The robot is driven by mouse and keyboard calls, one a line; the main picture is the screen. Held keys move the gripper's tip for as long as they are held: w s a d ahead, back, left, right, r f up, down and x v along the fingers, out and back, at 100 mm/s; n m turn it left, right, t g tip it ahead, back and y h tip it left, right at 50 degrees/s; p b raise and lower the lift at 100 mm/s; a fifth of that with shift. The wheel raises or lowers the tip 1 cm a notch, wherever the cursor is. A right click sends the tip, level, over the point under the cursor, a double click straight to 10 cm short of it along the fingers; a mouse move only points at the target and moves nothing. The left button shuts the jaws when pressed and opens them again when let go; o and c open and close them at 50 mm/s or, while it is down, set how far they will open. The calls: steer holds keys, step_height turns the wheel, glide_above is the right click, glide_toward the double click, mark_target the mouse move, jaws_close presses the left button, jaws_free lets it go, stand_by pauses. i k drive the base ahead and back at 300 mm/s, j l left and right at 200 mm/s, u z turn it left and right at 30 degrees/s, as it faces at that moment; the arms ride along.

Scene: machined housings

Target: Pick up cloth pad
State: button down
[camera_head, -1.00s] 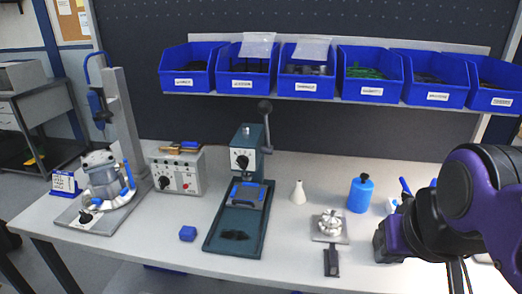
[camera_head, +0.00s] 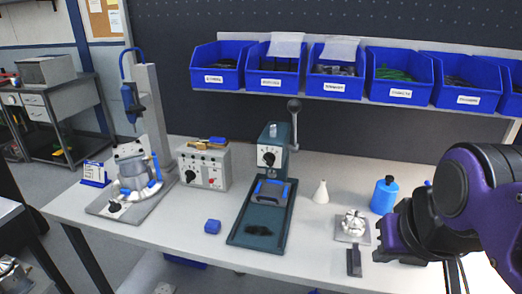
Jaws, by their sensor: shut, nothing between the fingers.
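A dark flat patch (camera_head: 259,230) lies on the press's tray. My arm fills the right edge of the view, well right of the blue piece. My gripper's fingers do not show clearly, and nothing is seen held.
A green lever press (camera_head: 272,150) stands mid-bench, with a grey control box (camera_head: 204,167) and a clamped housing (camera_head: 133,175) to its left. A white cone bottle (camera_head: 321,192), a blue bottle (camera_head: 384,195) and a metal fixture (camera_head: 353,227) stand right. Blue bins (camera_head: 335,85) line the shelf.

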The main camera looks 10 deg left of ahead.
mark_target(212, 226)
steer(key=j+u, duration=0.7)
steer(key=l+z, duration=0.85)
steer(key=j, duration=1.5)
steer(key=z, duration=0.05)
